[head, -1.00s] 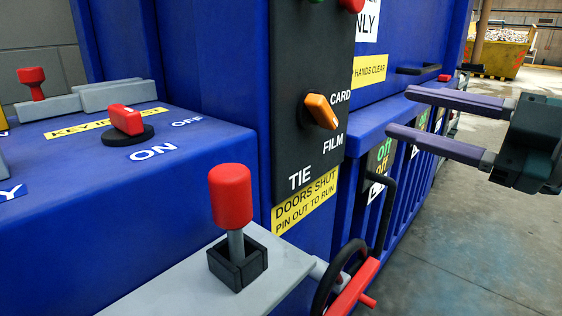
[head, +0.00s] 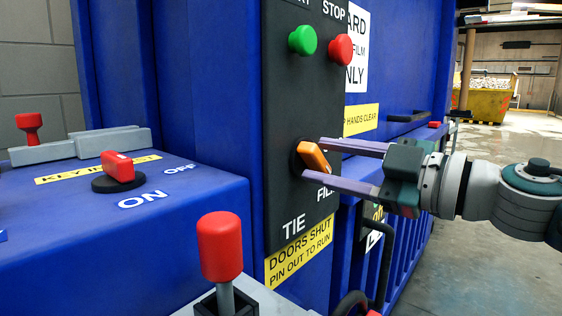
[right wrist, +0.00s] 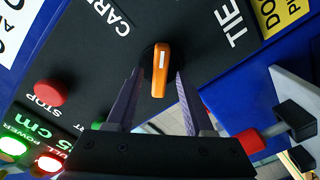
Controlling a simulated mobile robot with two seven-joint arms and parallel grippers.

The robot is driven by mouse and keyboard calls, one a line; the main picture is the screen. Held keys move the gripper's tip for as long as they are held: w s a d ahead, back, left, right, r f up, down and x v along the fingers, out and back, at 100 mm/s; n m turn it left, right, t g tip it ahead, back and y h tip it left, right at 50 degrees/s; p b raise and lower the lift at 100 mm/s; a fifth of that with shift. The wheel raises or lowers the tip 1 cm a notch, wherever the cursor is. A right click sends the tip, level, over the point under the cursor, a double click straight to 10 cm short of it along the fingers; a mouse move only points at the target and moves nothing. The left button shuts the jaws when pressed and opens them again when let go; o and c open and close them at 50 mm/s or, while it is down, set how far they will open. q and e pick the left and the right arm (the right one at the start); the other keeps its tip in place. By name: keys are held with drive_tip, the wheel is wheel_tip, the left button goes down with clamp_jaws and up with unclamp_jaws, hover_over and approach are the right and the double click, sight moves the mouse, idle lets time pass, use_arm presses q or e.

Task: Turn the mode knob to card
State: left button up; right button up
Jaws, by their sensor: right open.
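The orange mode knob (head: 313,157) sits on a black panel (head: 282,110) on the blue machine. In the head view its long side slants down to the right, towards the partly covered FILM label. In the right wrist view the knob (right wrist: 160,72) stands upright, its white mark at the upper end, between the CARD label (right wrist: 112,16) at left and TIE at right. My right gripper (head: 318,159) is open, one finger on each side of the knob; the right wrist view shows gaps on both sides. The gripper hides CARD in the head view. My left gripper is not in view.
Green (head: 302,40) and red (head: 341,49) buttons sit above the knob. A red-topped lever (head: 220,247) stands in front, and a red key switch (head: 118,166) is on the blue box at left. Open floor lies to the right.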

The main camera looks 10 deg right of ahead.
clamp_jaws()
idle(0.4)
